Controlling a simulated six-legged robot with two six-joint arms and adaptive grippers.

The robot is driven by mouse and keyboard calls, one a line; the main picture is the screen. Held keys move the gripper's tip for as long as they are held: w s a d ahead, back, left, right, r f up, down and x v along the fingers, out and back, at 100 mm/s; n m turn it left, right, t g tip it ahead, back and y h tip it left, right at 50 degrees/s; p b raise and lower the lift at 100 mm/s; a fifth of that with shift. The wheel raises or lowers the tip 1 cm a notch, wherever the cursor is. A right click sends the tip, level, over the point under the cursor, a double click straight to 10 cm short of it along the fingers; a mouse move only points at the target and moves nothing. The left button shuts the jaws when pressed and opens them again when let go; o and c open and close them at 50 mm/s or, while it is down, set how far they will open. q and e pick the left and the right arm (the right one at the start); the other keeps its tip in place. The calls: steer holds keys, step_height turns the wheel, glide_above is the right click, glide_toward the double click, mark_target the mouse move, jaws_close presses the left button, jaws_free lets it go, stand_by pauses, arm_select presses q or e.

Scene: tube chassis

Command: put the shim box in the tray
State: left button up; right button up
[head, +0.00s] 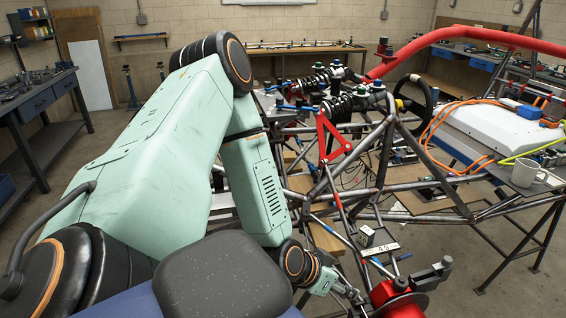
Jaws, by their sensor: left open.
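A small dark-and-white box (367,236), which looks like the shim box, sits among the chassis tubes right of centre, beside a white label plate (384,249). My left gripper (350,294) is at the bottom, right of centre, below and apart from the box in the picture. It is small in view and open, with nothing seen between its fingers. I cannot make out the tray for certain. My right gripper is not in view.
Grey chassis tubes (420,185) with a red bracket (331,140) surround the box. My left arm hides much of the left.

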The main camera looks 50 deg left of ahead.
arm_select(q)
steer(key=s+d+f+g, duration=0.2)
steer(key=s+f, duration=0.1)
steer(key=s, duration=0.4)
steer(key=s+d+f+g+y, duration=0.1)
steer(key=s+d+f+g, duration=0.2)
steer(key=s, duration=0.5)
steer(key=s+d+f+g, duration=0.2)
steer(key=s+g, duration=0.1)
steer(key=s, duration=0.4)
steer(key=shift+s+d+f+n, duration=0.15)
steer(key=shift+d+f+n, duration=0.15)
steer(key=shift+f, duration=0.1)
